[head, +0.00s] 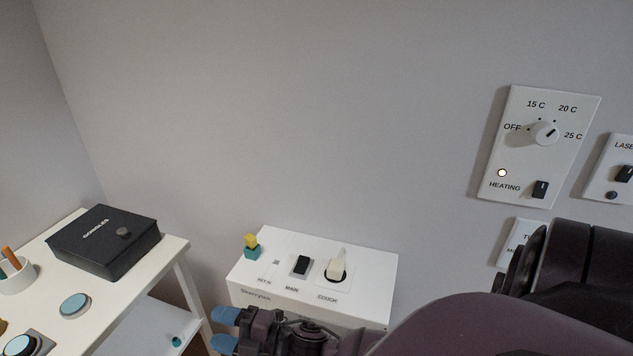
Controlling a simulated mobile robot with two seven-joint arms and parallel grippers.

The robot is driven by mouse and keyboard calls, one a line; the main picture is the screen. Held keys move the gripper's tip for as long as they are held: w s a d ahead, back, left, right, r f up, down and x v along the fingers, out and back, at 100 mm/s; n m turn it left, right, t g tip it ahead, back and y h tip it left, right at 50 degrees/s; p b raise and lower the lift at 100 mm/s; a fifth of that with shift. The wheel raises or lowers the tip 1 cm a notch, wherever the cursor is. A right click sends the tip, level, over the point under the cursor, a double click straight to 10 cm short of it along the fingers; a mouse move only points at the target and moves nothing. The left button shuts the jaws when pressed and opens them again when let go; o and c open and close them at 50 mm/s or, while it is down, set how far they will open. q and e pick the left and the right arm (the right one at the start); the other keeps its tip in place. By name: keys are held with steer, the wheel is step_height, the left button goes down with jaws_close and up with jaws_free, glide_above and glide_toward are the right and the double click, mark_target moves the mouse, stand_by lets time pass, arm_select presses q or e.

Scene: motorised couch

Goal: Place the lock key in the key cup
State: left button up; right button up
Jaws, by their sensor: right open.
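A small yellow piece (251,240) stands on or in a small teal block (251,253) at the back left of the white control box (300,247). My left gripper is not in view.
The box top has a black MAIN switch (301,265) and a pale COUCH lever (337,264). A white table (118,287) at left holds a black box (105,242), a white cup (16,277) and round discs. Wall panels, including HEATING (540,150), are at right.

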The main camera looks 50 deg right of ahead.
steer(key=s+d+f+m+g+h, duration=0.2)
steer(key=s+d+f+m+h, duration=0.2)
steer(key=s+m, duration=0.4)
steer(key=s+d+f+m+g+h, duration=0.3)
steer(key=s+f+m+h, duration=0.3)
steer(key=m, duration=0.5)
step_height(320, 180, down, 3)
steer(key=shift+s+d+f, duration=0.15)
steer(key=shift+s+d, duration=0.5)
steer(key=shift+s, duration=0.45)
